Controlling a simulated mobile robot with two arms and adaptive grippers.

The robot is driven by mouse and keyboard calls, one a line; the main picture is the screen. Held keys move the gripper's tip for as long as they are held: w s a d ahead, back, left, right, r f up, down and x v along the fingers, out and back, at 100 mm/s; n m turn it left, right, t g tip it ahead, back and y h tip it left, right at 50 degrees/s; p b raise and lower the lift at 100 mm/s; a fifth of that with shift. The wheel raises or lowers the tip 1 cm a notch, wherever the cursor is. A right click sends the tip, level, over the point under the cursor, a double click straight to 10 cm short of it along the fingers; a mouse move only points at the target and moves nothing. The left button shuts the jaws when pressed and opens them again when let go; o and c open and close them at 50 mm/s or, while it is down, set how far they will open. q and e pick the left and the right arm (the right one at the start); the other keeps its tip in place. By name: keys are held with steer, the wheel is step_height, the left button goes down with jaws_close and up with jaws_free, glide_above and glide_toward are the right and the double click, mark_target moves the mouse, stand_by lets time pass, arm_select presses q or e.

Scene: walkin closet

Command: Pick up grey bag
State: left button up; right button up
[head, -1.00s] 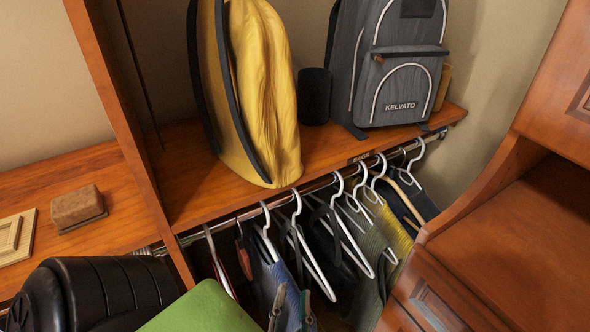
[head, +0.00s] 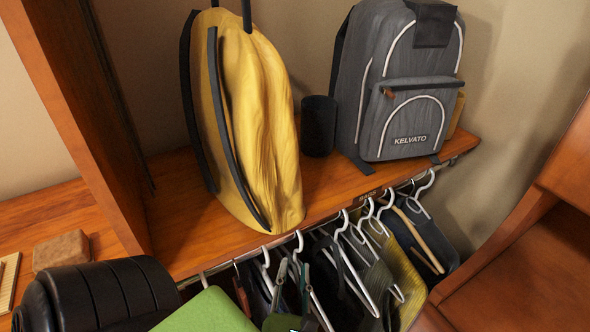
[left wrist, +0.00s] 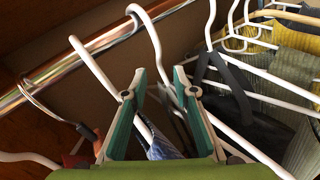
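The grey bag (head: 405,95), a backpack marked KELVATO with white piping and a dark top flap, stands upright at the right end of the wooden shelf in the head view. My left gripper (head: 293,270) is open and empty, below and left of the bag, by the hangers under the shelf edge. In the left wrist view its two teal fingers (left wrist: 160,76) are spread apart in front of the rail, with white hangers close around them. The bag is not in the left wrist view. My right gripper is not in view.
A yellow bag (head: 250,120) stands on the shelf (head: 180,215) to the left, with a black cup-like cylinder (head: 318,126) between the bags. Hangers with clothes (head: 385,250) hang from the rail (left wrist: 90,50) below. A wooden cabinet (head: 530,260) is at right.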

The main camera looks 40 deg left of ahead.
mark_target(296, 252)
arm_select(q)
steer(key=p+x, duration=0.1)
steer(key=x, duration=0.1)
steer(key=p+x, duration=0.1)
steer(key=x, duration=0.1)
steer(key=shift+w+a+r, duration=0.15)
steer(key=shift+w+r, duration=0.1)
steer(key=shift+w+a+f, duration=0.1)
steer(key=shift+a, duration=0.05)
jaws_close()
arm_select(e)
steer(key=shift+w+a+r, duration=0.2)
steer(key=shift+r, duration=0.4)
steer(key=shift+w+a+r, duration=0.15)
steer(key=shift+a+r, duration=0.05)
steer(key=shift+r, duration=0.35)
